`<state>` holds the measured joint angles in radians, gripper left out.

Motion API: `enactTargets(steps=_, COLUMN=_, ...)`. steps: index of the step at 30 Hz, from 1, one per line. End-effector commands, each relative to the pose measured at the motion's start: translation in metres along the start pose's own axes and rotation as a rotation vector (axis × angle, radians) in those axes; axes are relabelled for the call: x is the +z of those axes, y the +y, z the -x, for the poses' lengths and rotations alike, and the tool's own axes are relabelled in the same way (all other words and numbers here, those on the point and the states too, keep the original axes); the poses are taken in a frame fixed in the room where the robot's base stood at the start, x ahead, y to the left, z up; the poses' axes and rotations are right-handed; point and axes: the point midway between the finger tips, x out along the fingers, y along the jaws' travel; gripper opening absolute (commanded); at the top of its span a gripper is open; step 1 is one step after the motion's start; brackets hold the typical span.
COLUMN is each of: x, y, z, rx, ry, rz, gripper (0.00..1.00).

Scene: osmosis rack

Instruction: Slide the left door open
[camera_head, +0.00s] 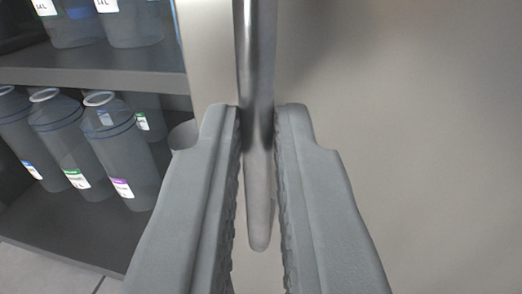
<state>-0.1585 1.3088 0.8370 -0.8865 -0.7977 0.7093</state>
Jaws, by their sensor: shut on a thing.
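The door (420,130) is a plain beige-grey panel filling the middle and right of the view. A vertical metal handle (256,60) stands out from it near its left edge. My gripper (257,125) has one grey ribbed finger on each side of the handle and is shut on it. The handle's rounded lower end hangs down between the fingers. To the left of the door's edge the rack is open and its shelves show. The fingers hide part of the door and its lower left edge.
Grey shelves (110,78) to the left hold several translucent bottles (125,150) with coloured labels. More bottles (130,22) stand on the upper shelf. A bit of tiled floor (40,272) shows at the lower left. The door's face on the right is clear.

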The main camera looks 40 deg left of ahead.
Motion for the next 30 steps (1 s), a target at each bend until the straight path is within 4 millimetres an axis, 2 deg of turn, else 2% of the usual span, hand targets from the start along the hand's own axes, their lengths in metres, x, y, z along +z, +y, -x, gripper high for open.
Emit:
enactTargets(steps=5, x=-0.0001, y=0.0001, z=0.0000, rx=0.000, ry=0.000, rz=0.000, gripper=0.00)
enactTargets(steps=6, x=-0.0002, y=0.0000, z=0.0000, rx=0.000, ry=0.000, rz=0.000, gripper=0.17)
enactTargets(steps=9, x=-0.0001, y=-0.0001, z=0.0000, rx=0.000, ry=0.000, rz=0.000, gripper=0.32)
enactTargets(steps=26, x=-0.0001, y=-0.0004, z=0.0001, rx=0.000, ry=0.000, rz=0.000, gripper=0.32)
enactTargets(steps=30, x=-0.0009, y=0.0003, z=0.0051, rx=0.001, ry=0.000, rz=-0.001, gripper=0.32)
